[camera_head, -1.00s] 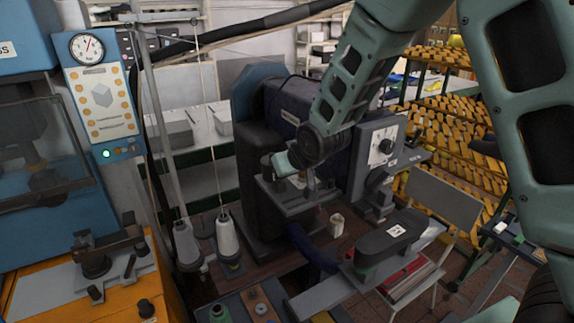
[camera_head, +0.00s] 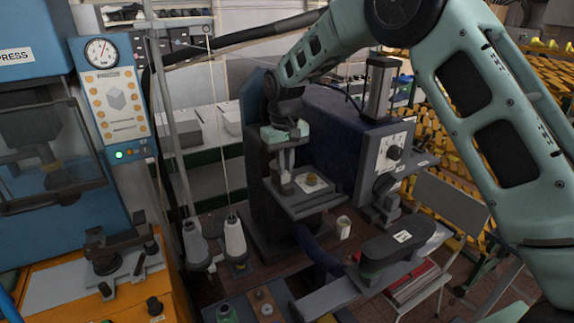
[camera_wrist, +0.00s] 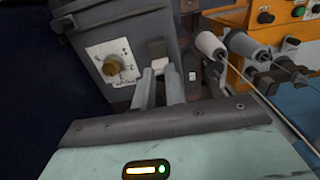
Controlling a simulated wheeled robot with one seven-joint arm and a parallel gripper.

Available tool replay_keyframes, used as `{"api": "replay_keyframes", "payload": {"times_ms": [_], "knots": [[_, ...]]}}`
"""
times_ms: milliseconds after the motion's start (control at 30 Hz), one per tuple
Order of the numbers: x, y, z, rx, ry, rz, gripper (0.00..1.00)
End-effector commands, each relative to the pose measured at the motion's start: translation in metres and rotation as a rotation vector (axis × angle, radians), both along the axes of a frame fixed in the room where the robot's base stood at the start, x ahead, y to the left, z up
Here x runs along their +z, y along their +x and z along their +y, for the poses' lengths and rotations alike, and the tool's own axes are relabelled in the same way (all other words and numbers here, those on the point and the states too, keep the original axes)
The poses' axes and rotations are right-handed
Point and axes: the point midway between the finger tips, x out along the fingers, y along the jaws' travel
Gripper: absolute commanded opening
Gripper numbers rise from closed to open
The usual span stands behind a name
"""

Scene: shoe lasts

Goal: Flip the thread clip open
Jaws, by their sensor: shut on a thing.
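My gripper (camera_head: 286,176) points down over the left end of a grey machine shelf (camera_head: 297,208). In the wrist view my gripper's (camera_wrist: 159,75) two pale fingers are close together, shut at a small pale block (camera_wrist: 158,48). That block seems to be the thread clip, but its hinge and whether it is flipped open cannot be made out. It sits beside a white plate (camera_wrist: 112,62) with a brass knob. The fingers hide part of the block in the head view.
Thread cones (camera_head: 234,238) on spindles stand left of the shelf, with thin threads running up. The dark machine body (camera_head: 340,135) rises behind the gripper. A padded arm (camera_head: 385,252) and a small cup (camera_head: 343,227) are in front and to the right.

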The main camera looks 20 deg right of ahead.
Motion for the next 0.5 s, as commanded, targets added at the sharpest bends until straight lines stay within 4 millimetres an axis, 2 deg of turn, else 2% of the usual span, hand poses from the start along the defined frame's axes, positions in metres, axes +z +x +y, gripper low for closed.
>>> {"api": "replay_keyframes", "payload": {"times_ms": [500], "knots": [[-0.0014,0.0028,0.0003,0.000,-0.009,0.042,0.00]]}}
